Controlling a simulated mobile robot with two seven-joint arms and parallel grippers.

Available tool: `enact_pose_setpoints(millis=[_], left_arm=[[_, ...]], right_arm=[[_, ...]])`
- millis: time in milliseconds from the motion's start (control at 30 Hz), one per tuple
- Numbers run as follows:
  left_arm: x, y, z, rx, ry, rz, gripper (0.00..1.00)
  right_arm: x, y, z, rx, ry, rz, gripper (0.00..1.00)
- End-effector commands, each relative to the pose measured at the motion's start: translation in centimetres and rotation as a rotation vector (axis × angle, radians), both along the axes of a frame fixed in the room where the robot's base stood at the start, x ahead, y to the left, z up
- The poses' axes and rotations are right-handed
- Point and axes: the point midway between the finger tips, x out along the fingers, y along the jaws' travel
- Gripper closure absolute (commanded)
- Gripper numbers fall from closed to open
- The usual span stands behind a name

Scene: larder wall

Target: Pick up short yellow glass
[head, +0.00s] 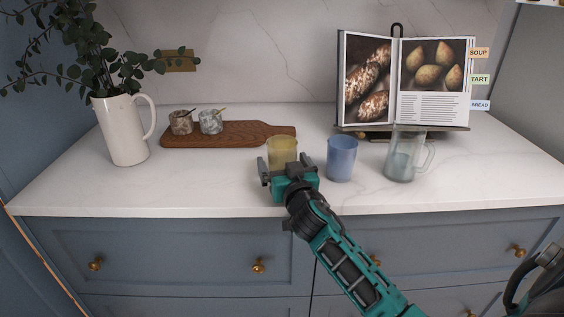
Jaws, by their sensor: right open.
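The short yellow glass (282,149) stands upright on the white marble counter, in front of the wooden board's handle end. My right gripper (284,165) is open just in front of it, with one finger towards each side of the glass. The gripper hides the lower part of the glass. I cannot tell whether the fingers touch it or how far they reach around it. My left gripper is not in view.
A blue glass (341,159) stands close to the right of the gripper, with a clear glass mug (400,160) beyond it. Behind are a wooden board (240,134) with two small jars, a cookbook (433,110) on a stand, and a white pitcher (122,135) of leaves. The counter's front left is clear.

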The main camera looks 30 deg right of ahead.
Motion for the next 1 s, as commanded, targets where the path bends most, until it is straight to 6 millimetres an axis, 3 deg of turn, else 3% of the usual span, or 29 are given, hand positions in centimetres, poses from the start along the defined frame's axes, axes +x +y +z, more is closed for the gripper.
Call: enact_pose_setpoints(millis=[233, 900, 1000], left_arm=[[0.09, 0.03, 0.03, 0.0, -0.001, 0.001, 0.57], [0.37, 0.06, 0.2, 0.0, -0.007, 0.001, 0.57], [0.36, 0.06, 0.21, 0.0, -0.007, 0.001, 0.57]], right_arm=[[0.12, -0.01, 0.01, 0.001, 0.0, 0.001, 0.01], [0.1, 0.01, -0.01, 0.001, 0.0, 0.001, 0.65], [0.12, 0.02, 0.16, 0.0, -0.003, 0.002, 0.71]])
